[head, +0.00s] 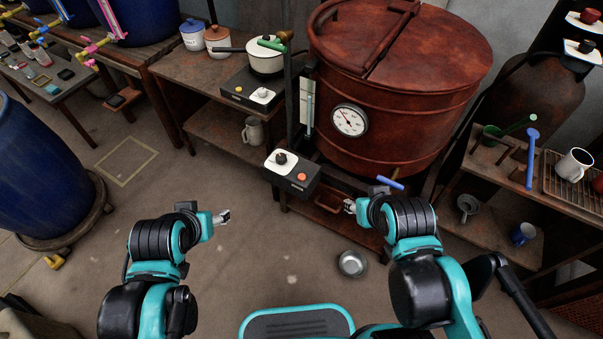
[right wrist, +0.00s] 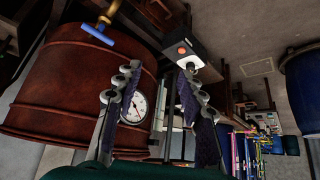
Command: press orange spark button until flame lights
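The button (right wrist: 181,50) also shows in the right wrist view, beyond the fingertips. My right gripper (head: 349,206) is to the right of and nearer than the box, apart from it. In the right wrist view its fingers (right wrist: 159,75) are spread and empty. My left gripper (head: 223,216) is left of the box, over the floor; its fingers are too small to judge. No flame is visible.
A blue valve handle (head: 388,183) is close to my right gripper. A metal bowl (head: 352,264) lies on the floor. A hot plate with a white pot (head: 265,62) stands behind the box. A shelf with mugs (head: 574,164) is at right.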

